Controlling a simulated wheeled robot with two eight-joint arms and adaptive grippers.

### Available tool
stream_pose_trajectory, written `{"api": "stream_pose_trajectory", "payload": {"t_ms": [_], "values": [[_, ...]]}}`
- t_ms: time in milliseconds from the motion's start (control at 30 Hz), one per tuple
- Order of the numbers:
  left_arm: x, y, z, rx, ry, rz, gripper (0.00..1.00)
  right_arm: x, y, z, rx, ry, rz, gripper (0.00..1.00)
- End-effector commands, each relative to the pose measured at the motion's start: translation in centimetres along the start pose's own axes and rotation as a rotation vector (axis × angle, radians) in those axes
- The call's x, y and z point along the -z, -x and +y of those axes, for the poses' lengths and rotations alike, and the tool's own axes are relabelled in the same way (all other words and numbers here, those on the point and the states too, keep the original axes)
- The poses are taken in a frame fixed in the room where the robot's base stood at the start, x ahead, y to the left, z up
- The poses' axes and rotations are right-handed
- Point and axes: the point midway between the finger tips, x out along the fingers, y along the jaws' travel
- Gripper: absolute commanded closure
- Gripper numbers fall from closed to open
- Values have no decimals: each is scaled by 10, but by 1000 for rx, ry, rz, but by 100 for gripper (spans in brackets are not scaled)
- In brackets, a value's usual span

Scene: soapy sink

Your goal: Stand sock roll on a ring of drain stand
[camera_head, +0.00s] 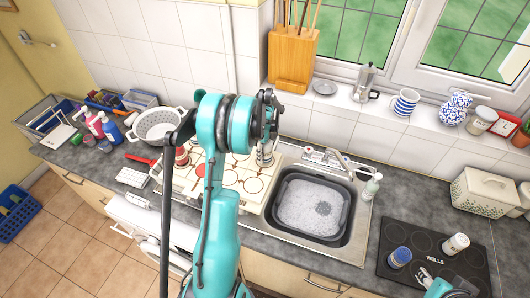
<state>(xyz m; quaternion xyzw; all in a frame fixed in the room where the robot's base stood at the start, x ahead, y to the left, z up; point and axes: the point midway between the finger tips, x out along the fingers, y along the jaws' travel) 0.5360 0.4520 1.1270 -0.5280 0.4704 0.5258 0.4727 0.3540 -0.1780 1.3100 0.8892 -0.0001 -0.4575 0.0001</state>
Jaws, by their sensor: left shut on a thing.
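The drain stand (227,184) is a cream board with red-outlined rings, lying left of the sink. My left arm reaches over it from the front, hiding its middle. My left gripper (266,148) is at the stand's right back part, pointing down. It is shut on a small greyish roll, seemingly the sock roll (265,158), which is mostly upright; whether it touches a ring cannot be told. A red and pale roll (182,157) stands at the stand's left back. Part of my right gripper (428,279) shows at the bottom right; its fingers are unclear.
The sink (347,230) holds a dark basin (345,210) of suds, with a tap (325,157) behind. A white colander (157,124) is left of the stand. A black hob (432,256) at right bears a blue-lidded jar (399,257) and a white jar (455,244).

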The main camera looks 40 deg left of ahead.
Motion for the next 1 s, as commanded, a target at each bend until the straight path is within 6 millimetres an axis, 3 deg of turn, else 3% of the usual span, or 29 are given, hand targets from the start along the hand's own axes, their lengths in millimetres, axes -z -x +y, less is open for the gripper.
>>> {"api": "stream_pose_trajectory", "payload": {"t_ms": [633, 667, 733, 1000], "values": [[0, -12, 0, 0, 0, 0, 88, -7, -10, 0, 0, 0, 0, 60], [0, -12, 0, 0, 0, 0, 51, -7, -10, 0, 0, 0, 0, 60], [0, -12, 0, 0, 0, 0, 32, -7, -9, 0, 0, 0, 0, 60], [0, -12, 0, 0, 0, 0, 29, -6, -9, 0, 0, 0, 0, 60]]}}
